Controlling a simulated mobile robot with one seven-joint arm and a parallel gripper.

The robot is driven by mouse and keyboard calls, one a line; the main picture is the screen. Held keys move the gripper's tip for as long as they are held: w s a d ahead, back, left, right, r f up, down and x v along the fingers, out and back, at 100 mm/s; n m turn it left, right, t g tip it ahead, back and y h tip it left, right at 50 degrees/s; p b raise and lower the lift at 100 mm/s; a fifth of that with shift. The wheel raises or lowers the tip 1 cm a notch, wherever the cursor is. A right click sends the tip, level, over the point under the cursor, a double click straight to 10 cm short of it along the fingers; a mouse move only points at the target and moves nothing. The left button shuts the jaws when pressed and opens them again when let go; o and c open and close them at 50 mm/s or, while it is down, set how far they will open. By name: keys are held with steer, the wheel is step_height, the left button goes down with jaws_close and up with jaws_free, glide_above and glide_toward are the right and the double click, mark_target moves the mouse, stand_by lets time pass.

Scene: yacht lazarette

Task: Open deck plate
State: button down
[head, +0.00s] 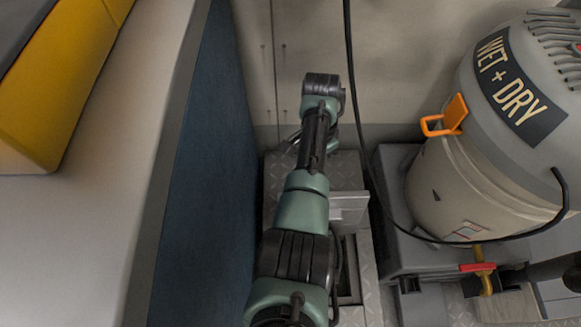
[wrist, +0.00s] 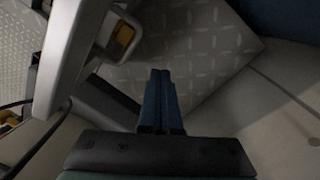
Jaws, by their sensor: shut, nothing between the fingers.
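In the head view, a dark rectangular opening (head: 348,268) shows in the diamond-pattern metal floor. A light grey panel (head: 348,207) stands raised at its far end, seemingly the deck plate; my arm hides its left part. In the wrist view, a thick pale grey panel edge (wrist: 72,60) with a yellow-brown latch-like piece (wrist: 122,40) is at the upper left, probably the same plate. My gripper (wrist: 160,74) is shut and empty, to the right of that edge and apart from it in the picture. My arm hides the fingertips in the head view.
A wet-and-dry vacuum (head: 440,185) stands on a grey base (head: 400,240) to the right. A black hose (head: 360,120) hangs close to my arm. A blue wall panel (head: 205,190) is close on the left. Pale lockers (head: 300,50) close off the back.

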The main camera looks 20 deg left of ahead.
steer(key=s+a+r+n+t+y+p, duration=0.1)
steer(key=s+r+n+t+p, duration=0.1)
steer(key=s+r+n+p, duration=0.1)
steer(key=s+a+r+n+t+p, duration=0.1)
steer(key=s+r+n+t+p, duration=0.1)
steer(key=r+p, duration=0.4)
steer(key=s+a+r+n+t+y+p, duration=0.1)
steer(key=s+r+n+t+p, duration=0.2)
steer(key=s+r+n+p, duration=0.2)
steer(key=shift+a+r+n+y+p, duration=0.15)
steer(key=shift+a+n+y+p, duration=0.15)
steer(key=shift+n+p, duration=0.75)
step_height(320, 180, down, 8)
steer(key=b, duration=0.4)
steer(key=shift+w, duration=0.4)
steer(key=shift+a+m, duration=0.1)
steer(key=shift+m, duration=0.15)
